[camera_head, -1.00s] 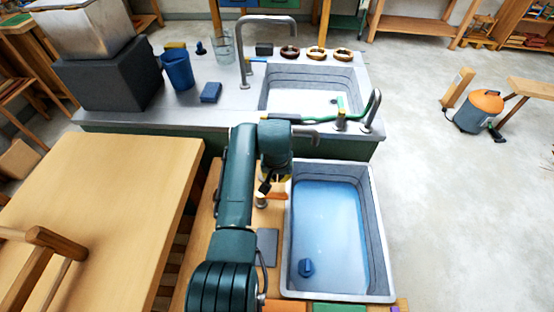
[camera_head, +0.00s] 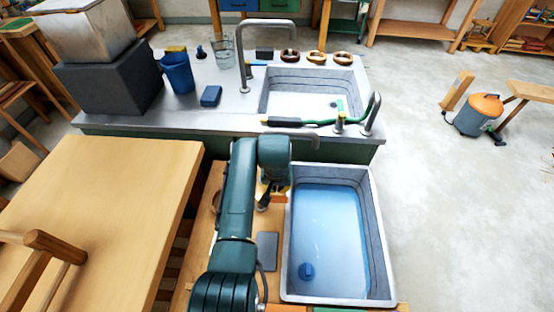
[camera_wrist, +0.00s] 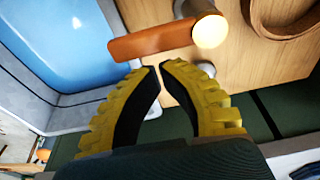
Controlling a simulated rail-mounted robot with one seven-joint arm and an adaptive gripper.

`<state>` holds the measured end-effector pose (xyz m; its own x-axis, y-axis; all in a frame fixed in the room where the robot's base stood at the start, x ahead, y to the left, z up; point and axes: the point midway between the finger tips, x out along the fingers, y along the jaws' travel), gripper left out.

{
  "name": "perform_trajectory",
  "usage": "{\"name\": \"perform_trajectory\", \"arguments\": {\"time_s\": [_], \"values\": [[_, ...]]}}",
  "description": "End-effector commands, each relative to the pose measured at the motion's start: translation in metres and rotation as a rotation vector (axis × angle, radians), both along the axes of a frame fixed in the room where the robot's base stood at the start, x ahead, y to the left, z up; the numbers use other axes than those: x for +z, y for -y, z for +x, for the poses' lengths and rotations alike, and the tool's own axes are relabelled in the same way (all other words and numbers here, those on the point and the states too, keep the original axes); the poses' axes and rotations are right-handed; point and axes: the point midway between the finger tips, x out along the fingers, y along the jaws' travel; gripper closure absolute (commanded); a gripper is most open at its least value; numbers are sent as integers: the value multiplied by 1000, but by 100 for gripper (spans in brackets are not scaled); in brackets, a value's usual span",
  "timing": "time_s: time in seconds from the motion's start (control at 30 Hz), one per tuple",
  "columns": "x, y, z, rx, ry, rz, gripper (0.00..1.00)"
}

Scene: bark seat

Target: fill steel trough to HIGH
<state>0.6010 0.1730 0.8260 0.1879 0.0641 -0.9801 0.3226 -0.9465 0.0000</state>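The steel trough (camera_head: 374,208) holds blue water (camera_head: 328,230), its surface below the rim. A blue plug-like piece (camera_head: 306,271) shows near its front left corner. The wrist view shows the trough's grey rim (camera_wrist: 62,118) and water (camera_wrist: 70,35) at upper left. An orange lever (camera_wrist: 150,42) extends from a round metal post (camera_wrist: 211,31) on the wooden top beside the trough. My gripper (camera_wrist: 157,67) has its yellow, black-padded fingertips nearly together, with nothing between them. The tips lie just short of the lever in the picture; contact cannot be told. In the head view my arm hides most of the gripper.
Behind stands a counter with a sink (camera_head: 310,102), tall tap (camera_head: 243,60) and green hose (camera_head: 350,122). A blue cup (camera_head: 178,72) and blue block (camera_head: 211,95) are on it. A wooden table (camera_head: 100,215) is at left. A grey plate (camera_head: 267,250) lies left of the trough.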

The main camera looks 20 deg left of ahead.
Motion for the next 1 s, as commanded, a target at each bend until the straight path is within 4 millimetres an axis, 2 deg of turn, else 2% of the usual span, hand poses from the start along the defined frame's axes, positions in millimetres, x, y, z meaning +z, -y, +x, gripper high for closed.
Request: {"name": "perform_trajectory", "arguments": {"time_s": [1.0], "values": [[4, 9, -30, 0, 0, 0, 100]]}}
